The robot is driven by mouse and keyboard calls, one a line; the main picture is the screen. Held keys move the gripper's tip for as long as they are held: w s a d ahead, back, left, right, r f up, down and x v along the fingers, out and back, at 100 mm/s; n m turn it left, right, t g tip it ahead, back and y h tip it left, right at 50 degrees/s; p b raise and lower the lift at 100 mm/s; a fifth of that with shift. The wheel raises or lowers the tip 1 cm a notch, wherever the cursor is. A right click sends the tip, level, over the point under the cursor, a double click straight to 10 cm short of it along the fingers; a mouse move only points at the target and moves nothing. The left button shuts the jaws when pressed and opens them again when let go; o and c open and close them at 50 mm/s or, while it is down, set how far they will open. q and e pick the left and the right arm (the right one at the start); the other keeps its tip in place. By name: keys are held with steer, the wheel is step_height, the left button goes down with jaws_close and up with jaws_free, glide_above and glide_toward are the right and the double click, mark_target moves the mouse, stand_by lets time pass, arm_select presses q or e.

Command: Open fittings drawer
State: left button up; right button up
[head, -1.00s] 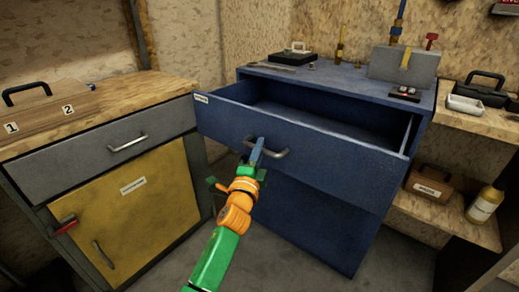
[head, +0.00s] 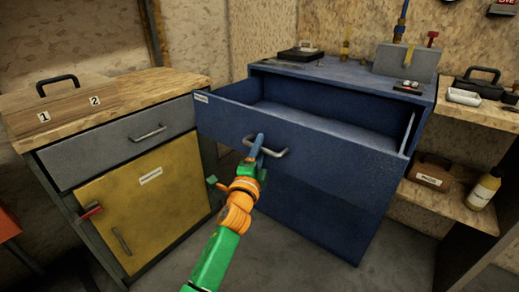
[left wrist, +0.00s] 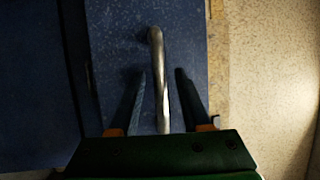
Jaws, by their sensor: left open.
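The blue drawer (head: 320,145) stands pulled out of the blue cabinet (head: 345,72), its empty-looking inside showing from above. A small white label is at the front's upper left. A metal bar handle (head: 280,153) is on its front; the handle also shows in the left wrist view (left wrist: 157,55). My left gripper (head: 257,145) is at the handle's left part. In the left wrist view my left gripper (left wrist: 162,90) is open, with one finger on each side of the handle bar and gaps visible. My right gripper is not in view.
A workbench with a grey drawer (head: 125,142) and yellow door (head: 160,200) stands close on the left. A wooden shelf (head: 450,205) with a brown case (head: 430,172) and a bottle (head: 484,188) is at right. Grey floor (head: 300,265) is clear in front.

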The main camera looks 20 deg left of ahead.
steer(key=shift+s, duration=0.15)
arm_select(q)
steer(key=shift+s, duration=0.15)
steer(key=s+f+p, duration=0.1)
steer(key=s, duration=0.5)
steer(key=shift+s+d+f, duration=0.15)
steer(key=shift+s+d, duration=0.05)
steer(key=shift+s, duration=0.15)
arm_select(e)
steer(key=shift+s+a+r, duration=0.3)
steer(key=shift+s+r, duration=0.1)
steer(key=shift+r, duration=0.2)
